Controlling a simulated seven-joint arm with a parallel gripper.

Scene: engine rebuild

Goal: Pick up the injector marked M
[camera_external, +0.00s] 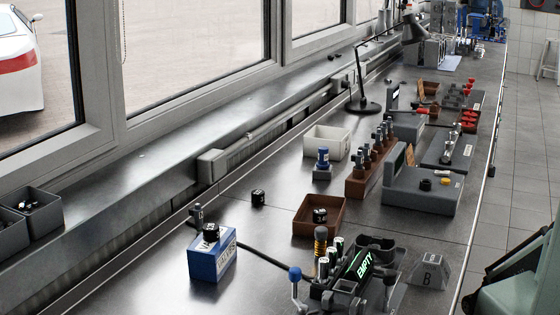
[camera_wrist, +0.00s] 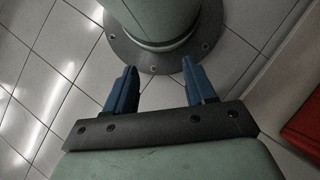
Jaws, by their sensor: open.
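Several injector-like upright parts with grey heads (camera_external: 378,142) stand in a brown rack (camera_external: 357,183) near the middle of the bench in the external view. Several silver-topped cylinders (camera_external: 323,266) stand in a dark fixture (camera_external: 345,300) at the front, beside a lit screen reading EMPTY (camera_external: 361,265). No letter M is legible on any part, so I cannot tell which injector carries it. My gripper (camera_wrist: 158,66) shows in the wrist view, its two blue fingers apart with nothing between them. It points at the tiled floor and my base, away from the bench parts.
A blue box (camera_external: 212,262), a brown tray (camera_external: 318,217), a white bin (camera_external: 326,142), a grey block marked B (camera_external: 429,271) and a large grey housing (camera_external: 422,190) stand on the bench. A desk lamp (camera_external: 363,104) stands behind.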

